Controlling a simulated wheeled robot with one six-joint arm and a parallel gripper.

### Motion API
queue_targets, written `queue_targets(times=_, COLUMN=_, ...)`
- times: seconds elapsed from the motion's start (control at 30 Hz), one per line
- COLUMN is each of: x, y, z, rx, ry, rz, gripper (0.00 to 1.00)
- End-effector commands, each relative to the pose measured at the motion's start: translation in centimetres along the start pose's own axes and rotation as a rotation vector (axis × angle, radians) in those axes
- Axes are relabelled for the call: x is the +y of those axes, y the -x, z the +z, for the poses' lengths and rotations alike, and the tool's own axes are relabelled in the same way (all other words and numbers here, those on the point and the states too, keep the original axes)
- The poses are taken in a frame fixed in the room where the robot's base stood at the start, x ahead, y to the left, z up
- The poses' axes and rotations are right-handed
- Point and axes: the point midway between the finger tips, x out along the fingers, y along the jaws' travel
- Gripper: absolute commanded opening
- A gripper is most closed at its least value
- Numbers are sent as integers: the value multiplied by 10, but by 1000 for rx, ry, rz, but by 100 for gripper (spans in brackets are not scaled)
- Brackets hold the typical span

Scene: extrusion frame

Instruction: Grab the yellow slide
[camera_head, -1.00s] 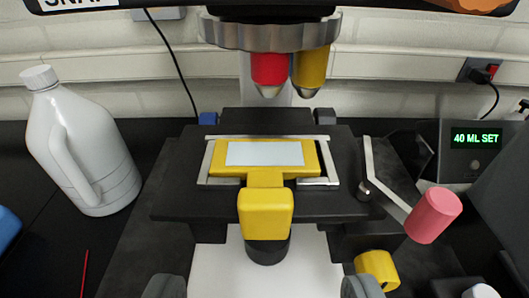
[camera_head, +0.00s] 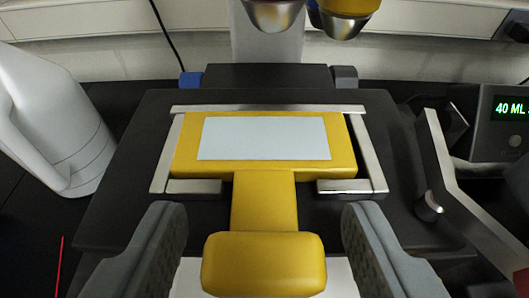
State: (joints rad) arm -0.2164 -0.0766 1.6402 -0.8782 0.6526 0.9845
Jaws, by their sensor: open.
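The yellow slide (camera_head: 264,200) lies flat on a black microscope stage (camera_head: 120,170). It has a wide plate with a pale white rectangle (camera_head: 265,138) on top. A narrow neck runs from it toward me and ends in a rounded yellow handle block (camera_head: 263,264). A silver metal holder (camera_head: 160,165) frames the plate on its back and sides, with short pieces at the front. My gripper (camera_head: 265,225) is open and empty. Its grey fingers stand to the left and right of the handle, apart from it, with a gap on each side.
Microscope objectives (camera_head: 310,14) hang above the back of the stage. A silver lever (camera_head: 450,180) stands at the right, with a display box (camera_head: 508,125) behind it. A white jug (camera_head: 50,120) stands at the left. A thin red stick (camera_head: 60,265) lies at lower left.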

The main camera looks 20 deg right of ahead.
Motion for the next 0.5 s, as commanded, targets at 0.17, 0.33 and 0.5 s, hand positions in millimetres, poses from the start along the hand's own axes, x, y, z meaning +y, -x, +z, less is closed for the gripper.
queue_targets(times=0.17, x=0, y=0, z=0, rx=0, ry=0, rz=0, gripper=31)
queue_targets(times=0.33, x=0, y=0, z=0, rx=0, ry=0, rz=0, gripper=6)
queue_targets(times=0.5, x=0, y=0, z=0, rx=-1, ry=0, rz=0, gripper=6)
